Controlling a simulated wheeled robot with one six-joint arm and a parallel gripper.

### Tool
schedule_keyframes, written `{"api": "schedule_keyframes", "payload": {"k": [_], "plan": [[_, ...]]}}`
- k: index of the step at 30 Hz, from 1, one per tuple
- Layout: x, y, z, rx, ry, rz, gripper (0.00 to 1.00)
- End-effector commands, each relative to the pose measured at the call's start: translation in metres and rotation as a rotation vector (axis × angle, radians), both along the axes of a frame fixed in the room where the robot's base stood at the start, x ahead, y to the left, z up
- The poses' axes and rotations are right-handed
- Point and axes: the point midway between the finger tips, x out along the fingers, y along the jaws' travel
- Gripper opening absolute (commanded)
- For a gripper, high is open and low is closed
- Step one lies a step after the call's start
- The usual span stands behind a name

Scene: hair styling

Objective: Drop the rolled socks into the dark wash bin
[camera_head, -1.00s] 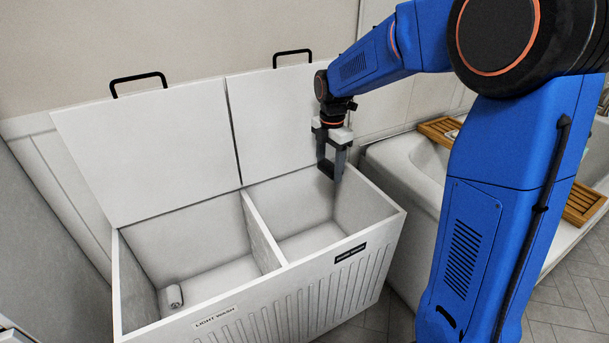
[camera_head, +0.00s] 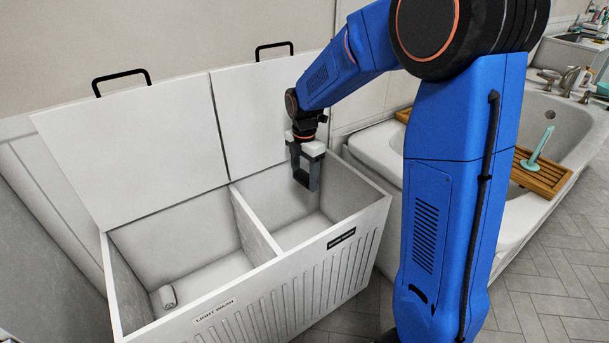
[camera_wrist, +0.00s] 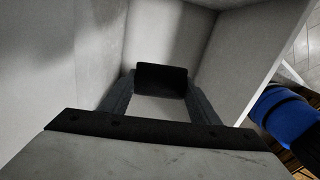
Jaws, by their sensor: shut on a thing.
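The hamper has two open compartments. The right one (camera_head: 272,188), with a black label on its front, is the dark wash bin; its lettering is too small to read surely. My gripper (camera_head: 305,184) points down over its opening, towards the back right. In the wrist view, my gripper (camera_wrist: 160,95) is shut on a dark, block-like thing (camera_wrist: 160,77), held at the fingertips with the pale bin walls around and below. I take it to be the rolled socks, though no sock detail shows. In the head view it is hard to tell from the dark fingers.
The left compartment (camera_head: 205,272), labelled LIGHT WASH, holds a pale rolled item (camera_head: 165,297). A divider (camera_head: 255,228) separates the compartments. Two raised white lids (camera_head: 130,150) lean at the back. A bathtub (camera_head: 375,155) with wooden trays (camera_head: 545,177) stands to the right.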

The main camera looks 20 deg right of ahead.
Motion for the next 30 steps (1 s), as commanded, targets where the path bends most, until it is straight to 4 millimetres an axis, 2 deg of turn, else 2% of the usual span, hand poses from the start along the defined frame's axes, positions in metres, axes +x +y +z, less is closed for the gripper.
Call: {"api": "schedule_keyframes", "payload": {"k": [3,4,6,15,19,23,30], "plan": [[0.0,0.0,0.0,0.0,0.0,0.0,0.35],[0.0,0.0,0.0,0.0,0.0,0.0,0.63],[0.0,0.0,0.0,0.0,0.0,0.0,0.78],[0.0,0.0,0.001,0.0,0.0,0.0,0.78],[0.0,0.0,0.009,0.0,-0.001,0.0,0.78],[0.0,0.0,0.028,0.0,-0.002,0.0,0.78],[0.001,0.0,0.076,0.0,-0.003,0.0,0.78]]}}
